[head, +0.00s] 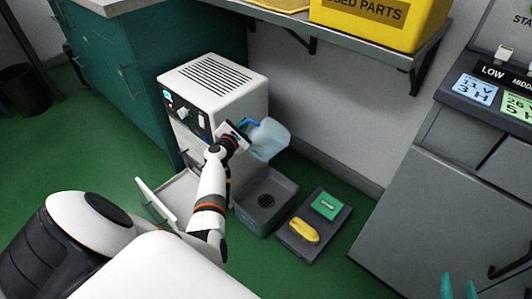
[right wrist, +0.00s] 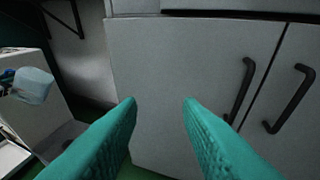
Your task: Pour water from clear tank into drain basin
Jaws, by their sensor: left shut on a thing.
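The clear tank (head: 270,140), pale bluish and see-through, is held in the air beside the white machine (head: 215,85), above the grey drain basin (head: 288,190). It looks tilted. My left gripper (head: 243,127) is shut on its blue handle; the fingers are partly hidden. The tank also shows at the left edge of the right wrist view (right wrist: 33,85). The basin stands on the floor with a dark round drain in its bottom. I cannot make out any water stream. My right gripper (right wrist: 158,100) is open and empty, its teal fingers apart before the grey cabinet.
The white machine's front door (head: 156,200) hangs open low down. A dark tray (head: 322,232) with a green item and a yellow item lies right of the basin. A grey cabinet (head: 420,200) stands at right. A shelf with a yellow bin (head: 385,22) overhangs the back.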

